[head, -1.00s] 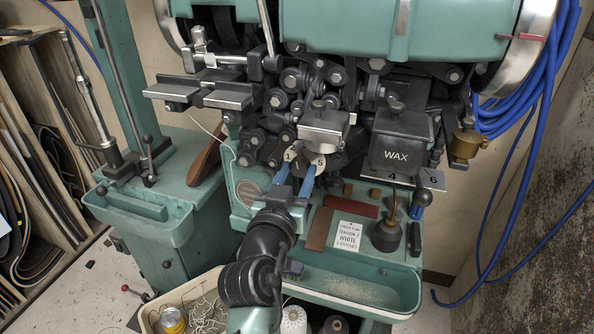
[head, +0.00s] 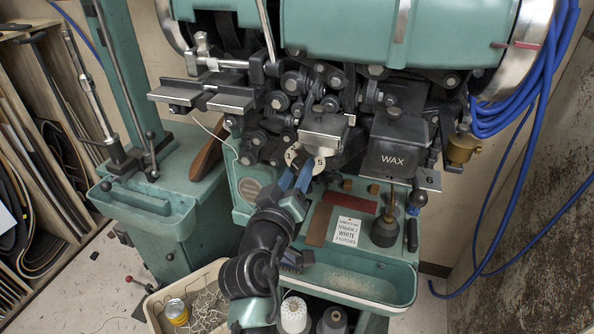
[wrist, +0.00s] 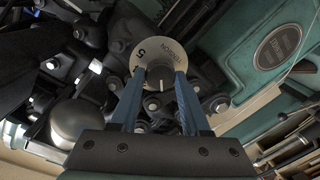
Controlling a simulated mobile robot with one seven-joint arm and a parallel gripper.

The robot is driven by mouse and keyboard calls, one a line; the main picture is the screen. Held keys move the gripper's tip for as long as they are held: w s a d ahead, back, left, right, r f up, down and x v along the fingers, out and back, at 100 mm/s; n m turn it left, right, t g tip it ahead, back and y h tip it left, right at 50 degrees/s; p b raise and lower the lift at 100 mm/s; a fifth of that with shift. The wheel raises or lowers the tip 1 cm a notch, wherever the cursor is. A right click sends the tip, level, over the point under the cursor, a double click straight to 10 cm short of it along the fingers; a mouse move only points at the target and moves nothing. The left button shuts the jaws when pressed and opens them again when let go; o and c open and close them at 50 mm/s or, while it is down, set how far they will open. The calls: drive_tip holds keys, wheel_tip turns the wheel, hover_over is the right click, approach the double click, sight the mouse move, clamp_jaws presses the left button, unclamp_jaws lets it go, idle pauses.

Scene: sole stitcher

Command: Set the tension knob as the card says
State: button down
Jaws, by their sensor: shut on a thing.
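The tension knob (wrist: 158,78) is a dark knob on a round pale dial plate (wrist: 147,49). The plate shows a 5 and the word TENSION in the wrist view; its other marks are hidden or unreadable. My gripper (wrist: 160,82) has its two blue fingers closed on either side of the knob. In the head view my gripper (head: 298,174) reaches up to the dial (head: 318,163), where a 5 shows right of the fingers. The white card (head: 346,232) lies on the machine's ledge, right of my gripper. It reads WHITE, with a tension line that looks like 7.
The WAX box (head: 392,160), a numbered plate (head: 430,181) and an oil can (head: 386,230) are on the right. Metal brackets (head: 324,128) hang close above the dial. Below are a green trough (head: 350,284), thread cones (head: 294,315) and a bin (head: 153,306).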

idle(0.3)
drive_tip(key=shift+c, duration=1.9)
unclamp_jaws()
drive_tip(key=shift+s, duration=0.15)
drive_tip(key=b+v, duration=0.1)
drive_tip(key=v, duration=1.1)
drive_tip(key=shift+s, duration=0.35)
drive_tip(key=shift+a+r, duration=0.1)
